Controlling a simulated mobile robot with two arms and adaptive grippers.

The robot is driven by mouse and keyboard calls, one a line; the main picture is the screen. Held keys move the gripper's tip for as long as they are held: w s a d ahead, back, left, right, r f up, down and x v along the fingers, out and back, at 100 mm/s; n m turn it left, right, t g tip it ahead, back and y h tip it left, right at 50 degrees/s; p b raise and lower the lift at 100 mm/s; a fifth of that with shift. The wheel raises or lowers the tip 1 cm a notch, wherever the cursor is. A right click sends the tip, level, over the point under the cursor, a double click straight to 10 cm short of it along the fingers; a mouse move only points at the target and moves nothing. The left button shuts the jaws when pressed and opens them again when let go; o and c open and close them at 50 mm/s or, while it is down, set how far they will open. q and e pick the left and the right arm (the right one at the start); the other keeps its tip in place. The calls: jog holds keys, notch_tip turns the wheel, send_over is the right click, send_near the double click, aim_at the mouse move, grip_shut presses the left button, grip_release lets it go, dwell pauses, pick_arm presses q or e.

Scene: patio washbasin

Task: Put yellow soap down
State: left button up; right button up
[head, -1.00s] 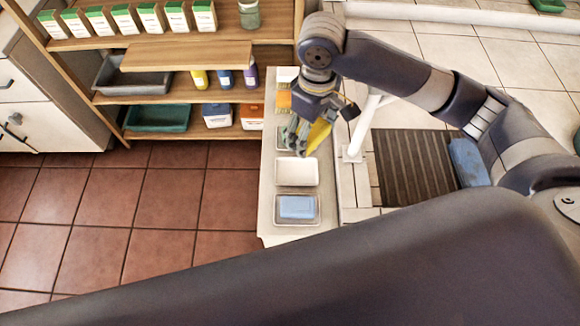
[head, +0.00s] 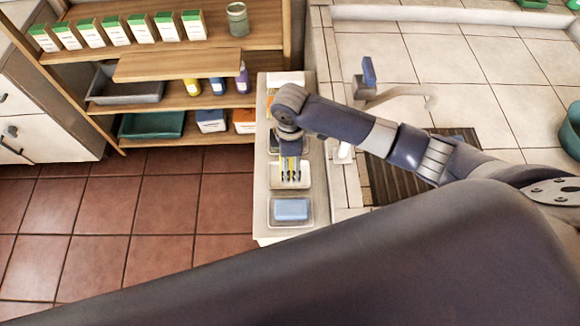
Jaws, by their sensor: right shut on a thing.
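My right gripper (head: 291,180) points down over the white dish (head: 276,184) in the middle of the narrow counter. It is shut on the yellow soap (head: 291,166), which shows only as thin strips between the fingers. The soap is at or just above the dish; I cannot tell whether it touches. My left gripper is not in view.
A blue soap (head: 291,209) lies in the nearer dish (head: 272,221). Further dishes beyond are partly hidden by my arm. A faucet (head: 366,82) stands right of the counter (head: 262,190). A wooden shelf (head: 180,64) with boxes and bottles stands at the left.

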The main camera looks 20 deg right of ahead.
aim_at(290, 160)
notch_tip(290, 160, down, 4)
jog(key=shift+f, duration=0.35)
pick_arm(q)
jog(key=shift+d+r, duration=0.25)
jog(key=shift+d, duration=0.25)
pick_arm(e)
jog(key=shift+f, duration=0.25)
jog(key=o, duration=1.3)
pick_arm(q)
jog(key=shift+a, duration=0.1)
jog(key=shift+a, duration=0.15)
pick_arm(e)
jog(key=shift+r, duration=0.1)
jog(key=shift+r, duration=0.25)
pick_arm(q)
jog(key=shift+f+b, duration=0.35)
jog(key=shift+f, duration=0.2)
pick_arm(e)
notch_tip(290, 160, up, 12)
jog(key=shift+f, duration=0.1)
